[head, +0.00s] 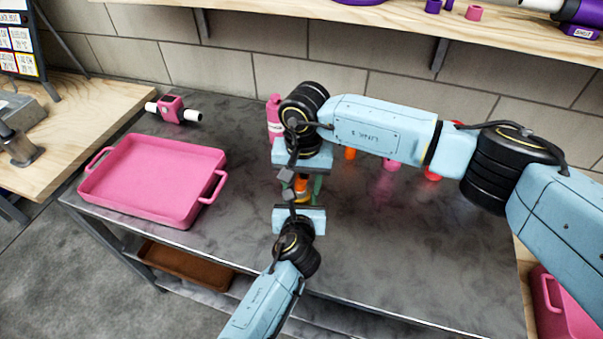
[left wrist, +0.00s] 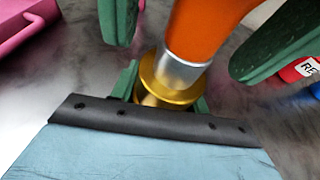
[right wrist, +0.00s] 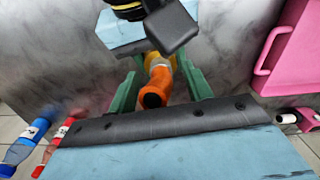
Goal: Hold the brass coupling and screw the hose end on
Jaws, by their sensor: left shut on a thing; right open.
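The brass coupling (left wrist: 170,88) is held between the green fingers of my left gripper (left wrist: 168,92). The orange hose end (left wrist: 208,28), with a silver ferrule (left wrist: 184,72), meets the coupling and looks in line with it; how far it is threaded cannot be seen. In the right wrist view, the hose end (right wrist: 157,88) lies between the spread fingers of my right gripper (right wrist: 160,92), with a gap on each side. In the head view, the hose end and coupling (head: 301,187) are small and partly hidden between both grippers.
A pink tray (head: 150,180) stands on the left of the dark table (head: 400,270). A pink-and-white fitting (head: 172,109) lies behind it. A pink bottle (head: 273,112) and several coloured items stand behind my right arm. The front right of the table is clear.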

